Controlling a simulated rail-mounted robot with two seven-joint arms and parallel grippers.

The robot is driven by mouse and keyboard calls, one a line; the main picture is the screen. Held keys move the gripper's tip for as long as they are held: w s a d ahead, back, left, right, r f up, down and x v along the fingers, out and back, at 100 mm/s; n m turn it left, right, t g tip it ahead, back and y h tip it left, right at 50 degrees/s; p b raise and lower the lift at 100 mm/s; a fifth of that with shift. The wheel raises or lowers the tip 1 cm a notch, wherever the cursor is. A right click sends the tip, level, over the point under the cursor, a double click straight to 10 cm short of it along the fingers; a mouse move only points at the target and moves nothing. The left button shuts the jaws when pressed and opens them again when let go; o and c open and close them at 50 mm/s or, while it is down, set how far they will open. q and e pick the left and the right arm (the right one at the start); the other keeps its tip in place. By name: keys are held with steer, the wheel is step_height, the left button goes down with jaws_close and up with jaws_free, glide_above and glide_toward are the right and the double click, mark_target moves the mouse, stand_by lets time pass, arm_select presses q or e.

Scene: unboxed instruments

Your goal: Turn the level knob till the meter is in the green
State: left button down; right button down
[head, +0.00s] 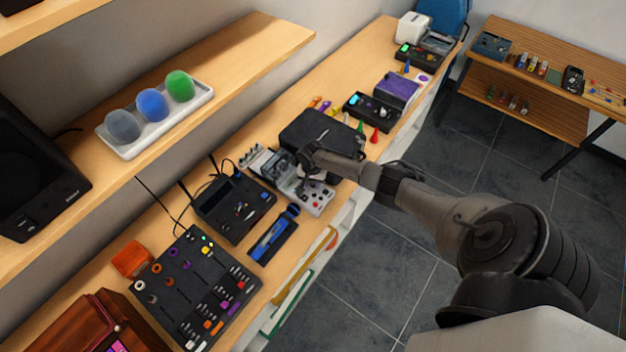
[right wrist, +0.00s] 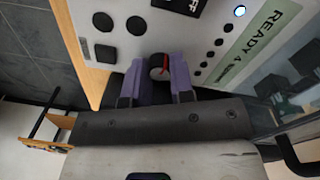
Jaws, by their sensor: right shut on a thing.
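A pale instrument panel (head: 318,204) sits near the bench's front edge in the head view. In the right wrist view the panel (right wrist: 125,12) fills the top, with several black round knobs and a green label strip (right wrist: 262,42) reading "READY". My right gripper (right wrist: 160,74) has its two purple fingers on either side of a small dark knob (right wrist: 158,62) with a red mark, and is shut on it. In the head view my right gripper (head: 306,178) is over the panel and partly hides it. I cannot make out a meter needle or green zone. My left gripper is not in view.
A black case (head: 318,128) stands just behind the panel. A dark device with antennas (head: 234,208) and a blue tool in a tray (head: 273,236) lie to the left. A black board of small parts (head: 180,285) is nearer. An upper shelf (head: 240,55) overhangs the back left.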

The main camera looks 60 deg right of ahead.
stand_by(0.5)
steer(key=c, duration=1)
jaws_free()
steer(key=shift+r, duration=0.45)
steer(key=shift+w+r+p, duration=0.15)
steer(key=shift+r+p, duration=0.2)
steer(key=shift+r, duration=2.9)
steer(key=shift+w+r+p, duration=0.1)
steer(key=shift+r+p, duration=0.2)
steer(key=shift+r, duration=2.9)
